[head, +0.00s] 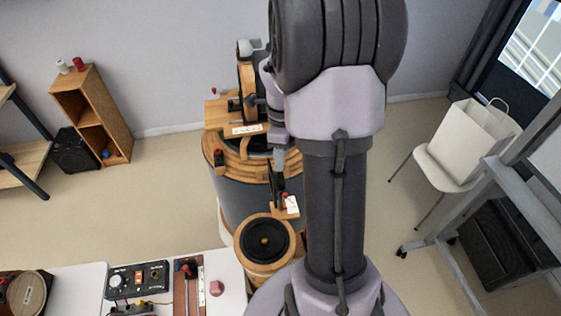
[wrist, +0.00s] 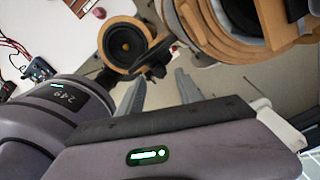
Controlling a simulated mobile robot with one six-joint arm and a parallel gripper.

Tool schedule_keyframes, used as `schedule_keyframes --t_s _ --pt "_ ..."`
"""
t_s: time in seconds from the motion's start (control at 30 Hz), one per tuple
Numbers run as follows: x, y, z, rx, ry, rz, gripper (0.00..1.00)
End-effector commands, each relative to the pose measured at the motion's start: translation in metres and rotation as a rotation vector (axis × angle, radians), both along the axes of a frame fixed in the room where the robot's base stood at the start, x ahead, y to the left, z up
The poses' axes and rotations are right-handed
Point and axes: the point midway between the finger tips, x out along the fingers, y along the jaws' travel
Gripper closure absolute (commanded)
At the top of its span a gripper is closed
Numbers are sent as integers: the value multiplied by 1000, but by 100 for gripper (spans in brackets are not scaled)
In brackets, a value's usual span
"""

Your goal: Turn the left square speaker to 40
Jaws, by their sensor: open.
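A round black speaker cone in a wooden ring (head: 263,269) faces up at the front of a large grey drum (head: 237,200) with wooden rings on top. The ringed speaker also shows in the wrist view (wrist: 127,45). An upright wooden piece (head: 246,80) stands on the drum's far side above a white label (head: 247,130); I cannot tell whether it is the left square speaker. No setting of 40 is readable. My gripper (head: 279,180) hangs over the drum, partly hidden by my arm. In the wrist view its fingers (wrist: 160,78) are apart and empty.
A white table (head: 70,289) with a black control box (head: 137,280) and a pink block (head: 216,288) lies at the front left. A wooden shelf (head: 93,115) stands at the back left. A white chair (head: 440,168) with a bag is at right. Floor between is clear.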

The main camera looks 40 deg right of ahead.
Motion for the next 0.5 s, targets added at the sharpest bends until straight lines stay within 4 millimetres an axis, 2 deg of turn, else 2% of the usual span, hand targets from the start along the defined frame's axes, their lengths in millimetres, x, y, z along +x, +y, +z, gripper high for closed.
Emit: schedule_keyframes --t_s 0.1,0.2,0.5 --pt "0 0 -19 2 1 1 58" --pt "0 0 -27 1 1 1 58" --pt "0 0 -30 0 -1 1 58"
